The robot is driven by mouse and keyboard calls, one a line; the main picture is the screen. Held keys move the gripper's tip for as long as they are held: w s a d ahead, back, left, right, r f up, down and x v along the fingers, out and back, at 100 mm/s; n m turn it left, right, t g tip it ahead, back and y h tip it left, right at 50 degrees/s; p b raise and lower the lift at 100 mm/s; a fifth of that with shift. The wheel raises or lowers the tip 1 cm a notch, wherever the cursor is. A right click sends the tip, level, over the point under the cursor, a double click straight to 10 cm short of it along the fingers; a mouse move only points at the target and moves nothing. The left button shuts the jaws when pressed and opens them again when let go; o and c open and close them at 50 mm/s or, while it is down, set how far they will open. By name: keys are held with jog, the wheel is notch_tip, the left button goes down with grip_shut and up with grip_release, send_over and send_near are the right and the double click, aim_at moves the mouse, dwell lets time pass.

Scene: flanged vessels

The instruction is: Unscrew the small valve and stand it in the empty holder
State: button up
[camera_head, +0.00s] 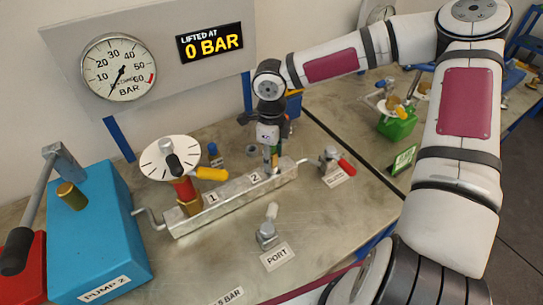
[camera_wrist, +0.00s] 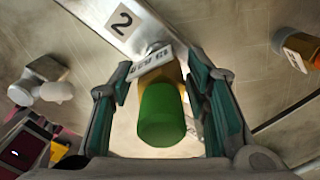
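The small valve, with a green cap and a brass hex body, stands at station 2 of the metal block. In the wrist view the valve (camera_wrist: 161,115) is between the two fingers of my gripper (camera_wrist: 160,80), which are open, with a gap visible on the left side. Contact on the right side is hard to tell. In the head view my gripper (camera_head: 270,140) points down over the valve (camera_head: 272,158) and partly hides it. A small grey round cup (camera_head: 252,150) stands behind the block; it may be the empty holder, but I cannot tell for sure.
A red-handled valve (camera_head: 335,165) is right, a port valve (camera_head: 267,233) in front. The blue pump (camera_head: 95,240) is left.

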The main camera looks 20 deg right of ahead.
dwell(0.3)
notch_tip(320, 180, up, 12)
dwell(0.6)
jog(key=shift+c, duration=0.3)
